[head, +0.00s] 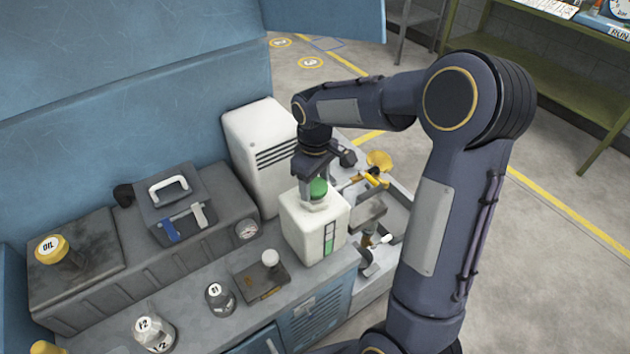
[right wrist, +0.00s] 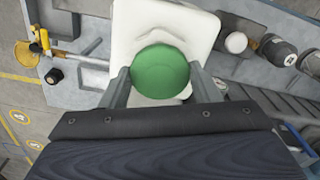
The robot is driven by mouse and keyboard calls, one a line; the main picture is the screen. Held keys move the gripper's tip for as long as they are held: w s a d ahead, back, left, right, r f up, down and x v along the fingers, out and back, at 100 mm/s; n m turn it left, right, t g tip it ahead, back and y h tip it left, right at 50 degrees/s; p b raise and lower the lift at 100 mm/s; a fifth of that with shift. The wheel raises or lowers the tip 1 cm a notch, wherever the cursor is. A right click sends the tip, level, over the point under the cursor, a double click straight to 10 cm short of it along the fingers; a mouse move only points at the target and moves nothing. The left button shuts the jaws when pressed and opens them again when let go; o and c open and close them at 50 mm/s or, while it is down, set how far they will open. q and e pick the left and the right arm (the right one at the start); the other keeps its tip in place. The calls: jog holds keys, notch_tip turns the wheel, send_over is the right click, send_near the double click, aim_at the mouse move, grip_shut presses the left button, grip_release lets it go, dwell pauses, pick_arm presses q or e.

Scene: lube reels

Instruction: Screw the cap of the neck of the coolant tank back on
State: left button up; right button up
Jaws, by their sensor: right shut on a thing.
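The coolant tank (head: 308,232) is a white box with a green level strip on its front, standing upright on the bench. Its green cap (head: 319,188) sits at the neck on top of the tank. My right gripper (head: 318,182) points down over the tank and is shut on the cap. In the right wrist view the round green cap (right wrist: 160,70) lies between the two fingers of the right gripper (right wrist: 160,85), with the white tank (right wrist: 150,14) behind it. The cap hides the neck, so I cannot tell how far it is threaded. My left gripper is not in view.
A tall white vented box (head: 258,150) stands behind the tank. A yellow-handled valve (head: 375,178) and a grey tray (head: 369,213) are close on its right. A small plate with a white knob (head: 270,258) and jars (head: 219,297) are in front left. An oil cap (head: 50,249) is far left.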

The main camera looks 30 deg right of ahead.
jog(key=shift+f+b, duration=0.3)
jog(key=shift+f, duration=0.2)
dwell(0.4)
jog(key=m, duration=0.5)
jog(key=m, duration=0.5)
jog(key=shift+m, duration=0.3)
jog(key=shift+a+m, duration=0.1)
jog(key=shift+m, duration=0.4)
jog(key=m+p, duration=0.1)
jog(key=m, duration=0.3)
